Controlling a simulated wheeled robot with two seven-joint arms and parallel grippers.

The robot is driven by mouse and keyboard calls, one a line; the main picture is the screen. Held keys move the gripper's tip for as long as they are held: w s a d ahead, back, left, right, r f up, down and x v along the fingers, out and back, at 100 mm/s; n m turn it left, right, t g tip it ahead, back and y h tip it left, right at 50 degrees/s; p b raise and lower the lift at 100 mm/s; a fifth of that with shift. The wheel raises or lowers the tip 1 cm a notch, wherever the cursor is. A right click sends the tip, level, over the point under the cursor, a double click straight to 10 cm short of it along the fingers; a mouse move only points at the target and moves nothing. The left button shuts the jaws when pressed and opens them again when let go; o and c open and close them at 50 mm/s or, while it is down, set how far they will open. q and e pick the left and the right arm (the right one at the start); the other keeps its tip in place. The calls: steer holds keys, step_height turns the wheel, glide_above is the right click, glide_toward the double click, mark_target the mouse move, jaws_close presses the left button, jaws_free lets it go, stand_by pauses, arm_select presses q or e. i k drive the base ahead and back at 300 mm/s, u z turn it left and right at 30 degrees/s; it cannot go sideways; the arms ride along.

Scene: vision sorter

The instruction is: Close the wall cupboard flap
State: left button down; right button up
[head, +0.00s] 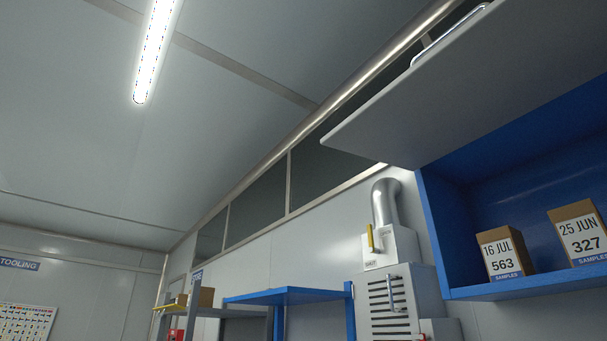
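The wall cupboard (437,232) is blue and hangs on the wall at the right of the head view. Its light grey flap (450,100) is raised open, sticking out above the cupboard opening. A metal bar handle (450,35) runs along the flap near its upper edge. Inside stand two brown sample boxes, one labelled 16 JUL 563 (503,255) and one labelled 25 JUN 327 (580,235). The cupboard's right part is cut off by the frame edge. Neither of my grippers is in view.
A grey ventilation unit (400,295) with a metal duct (385,202) is on the wall left of the cupboard. A blue shelf (285,296) and a rack with brown boxes (202,297) stand further left. The space in front of the flap looks clear.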

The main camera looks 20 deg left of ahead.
mark_target(503, 61)
steer(key=u, duration=0.6)
steer(key=k, duration=1)
steer(key=z, duration=1.65)
